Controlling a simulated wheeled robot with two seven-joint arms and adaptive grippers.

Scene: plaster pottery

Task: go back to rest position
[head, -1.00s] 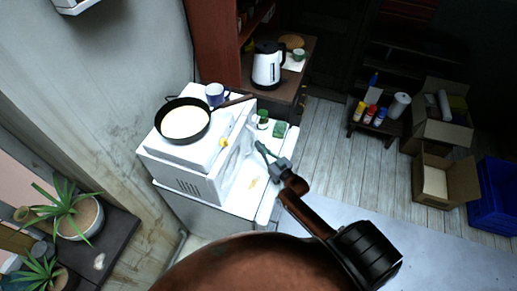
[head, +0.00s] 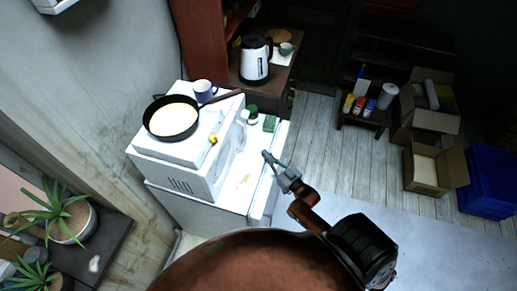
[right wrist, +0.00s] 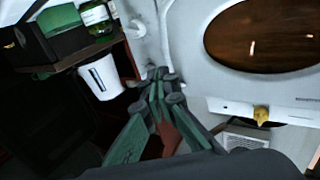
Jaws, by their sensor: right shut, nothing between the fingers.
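My right gripper (head: 267,155) is shut and empty. In the head view it reaches out over the right front part of the white cabinet top, in front of the white microwave oven (head: 180,182). In the right wrist view its green and grey fingers (right wrist: 160,78) meet at their tips, with nothing between them. The oven's white door with a dark round window (right wrist: 262,38) is to their right there. My left gripper is not in view.
A green-lidded jar (head: 252,116) and green sponge (head: 269,124) are near the gripper. A kettle (head: 256,62) is behind. Open floor (head: 330,160) lies right.

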